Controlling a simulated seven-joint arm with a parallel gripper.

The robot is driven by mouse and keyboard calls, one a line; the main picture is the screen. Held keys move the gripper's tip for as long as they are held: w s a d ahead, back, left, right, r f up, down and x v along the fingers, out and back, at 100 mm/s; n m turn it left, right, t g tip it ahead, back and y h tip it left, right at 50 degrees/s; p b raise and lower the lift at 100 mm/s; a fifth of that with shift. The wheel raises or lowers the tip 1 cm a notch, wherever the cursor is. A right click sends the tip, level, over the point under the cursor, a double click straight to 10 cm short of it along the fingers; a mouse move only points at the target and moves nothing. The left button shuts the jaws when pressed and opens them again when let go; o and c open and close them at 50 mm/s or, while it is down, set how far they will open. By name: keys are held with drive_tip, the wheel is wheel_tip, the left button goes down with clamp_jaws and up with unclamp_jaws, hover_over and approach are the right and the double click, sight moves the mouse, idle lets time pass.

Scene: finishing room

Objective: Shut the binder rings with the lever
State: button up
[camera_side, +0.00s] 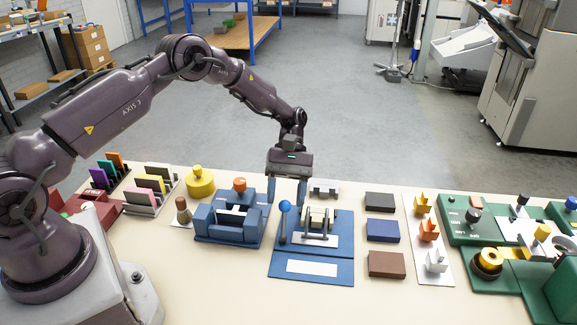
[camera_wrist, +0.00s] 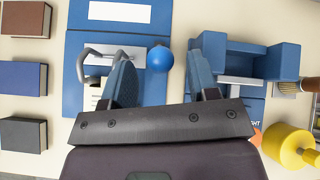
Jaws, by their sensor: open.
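The lever's blue ball knob (camera_side: 285,206) stands upright on its stalk at the left of a blue base plate (camera_side: 312,268). The dark binder rings (camera_side: 317,219) arch over a white sheet on that plate, with a pale block among them. I cannot tell whether the rings meet. My gripper (camera_side: 287,200) points down, open and empty, above and behind the knob. In the wrist view the knob (camera_wrist: 160,59) appears between the two blue fingertips, with no visible contact. The rings (camera_wrist: 97,62) show to the left there, partly hidden by the left finger.
A blue fixture with an orange knob (camera_side: 239,185) stands close left of the plate. Dark, blue and brown boxes (camera_side: 383,230) lie to the right. A yellow round piece (camera_side: 200,182) is at the left, and green machines (camera_side: 480,222) are far right. The front table strip is bare.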

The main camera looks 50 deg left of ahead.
drive_tip(key=v, duration=0.8)
drive_tip(key=shift+w+a+r, duration=0.15)
drive_tip(key=shift+a+r, duration=0.05)
drive_tip(key=shift+a, duration=0.05)
drive_tip(key=s+d+r+m+t+y, duration=0.2)
drive_tip(key=s+r+m+t, duration=0.4)
drive_tip(key=s+r, duration=0.5)
drive_tip(key=s+d+r+m+t+y, duration=0.3)
drive_tip(key=s+r+m+t+y, duration=0.2)
drive_tip(key=s+r, duration=0.6)
drive_tip(key=s+m+t, duration=0.1)
drive_tip(key=s, duration=0.4)
